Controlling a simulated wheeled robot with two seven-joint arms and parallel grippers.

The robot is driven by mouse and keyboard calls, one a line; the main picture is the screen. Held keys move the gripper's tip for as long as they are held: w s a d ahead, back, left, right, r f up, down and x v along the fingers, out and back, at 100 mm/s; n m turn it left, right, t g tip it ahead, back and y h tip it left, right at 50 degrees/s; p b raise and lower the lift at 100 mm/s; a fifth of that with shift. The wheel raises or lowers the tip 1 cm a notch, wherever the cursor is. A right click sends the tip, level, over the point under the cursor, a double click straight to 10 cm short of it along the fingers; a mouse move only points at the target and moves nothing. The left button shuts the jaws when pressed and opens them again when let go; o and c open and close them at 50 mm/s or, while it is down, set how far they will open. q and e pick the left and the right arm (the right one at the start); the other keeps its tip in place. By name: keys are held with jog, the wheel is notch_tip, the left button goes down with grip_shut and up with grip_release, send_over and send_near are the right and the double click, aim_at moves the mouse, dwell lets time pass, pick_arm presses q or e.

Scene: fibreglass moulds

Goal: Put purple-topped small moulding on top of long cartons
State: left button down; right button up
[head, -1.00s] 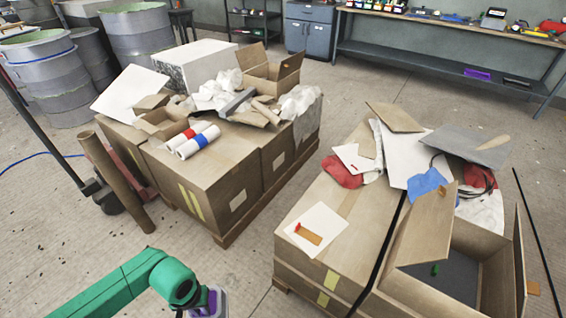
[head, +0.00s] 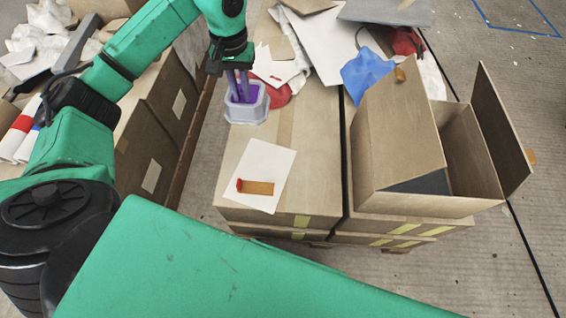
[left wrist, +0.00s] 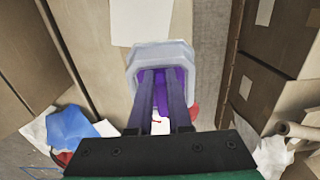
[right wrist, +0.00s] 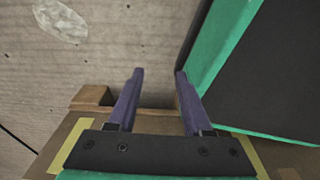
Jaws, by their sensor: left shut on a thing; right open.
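The small moulding (head: 247,108) is a pale grey, tub-like block with a purple top. My left gripper (head: 240,88) points down and is shut on it; the left wrist view shows the moulding (left wrist: 160,55) at the fingertips (left wrist: 161,80). It is over the long cartons (head: 238,172), near their left edge and beyond the white sheet. I cannot tell whether it touches the carton top. My right gripper (right wrist: 159,76) shows only in the right wrist view, open and empty, with floor and a carton edge behind it.
A white sheet with an orange-brown piece (head: 259,188) lies on the near carton top. Papers, a red cloth and a blue cloth (head: 366,75) lie at the far end. An open box (head: 400,140) stands to the right. Other cartons (head: 160,130) stand left across a narrow gap.

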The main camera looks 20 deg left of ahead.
pick_arm(q)
jog(key=r, duration=0.2)
jog(key=r+b, duration=0.1)
jog(key=shift+s+a+r, duration=0.1)
jog(key=shift+s+a, duration=0.25)
jog(key=shift+s, duration=0.1)
notch_tip(320, 180, down, 6)
jog(key=b, duration=0.3)
jog(key=shift+r, duration=0.1)
notch_tip(320, 180, down, 14)
jog(key=shift+a+r+b, duration=0.1)
jog(key=shift+r+b, duration=0.05)
jog(key=shift+b, duration=0.35)
pick_arm(e)
jog(key=w+a, duration=0.2)
jog(key=w, duration=0.6)
jog(key=shift+w+m, duration=0.3)
jog(key=shift+w, duration=0.05)
pick_arm(q)
jog(key=c, duration=0.8)
grip_release()
jog(key=shift+c, duration=0.2)
pick_arm(e)
jog(key=shift+w+r, duration=0.15)
jog(key=shift+r, duration=0.05)
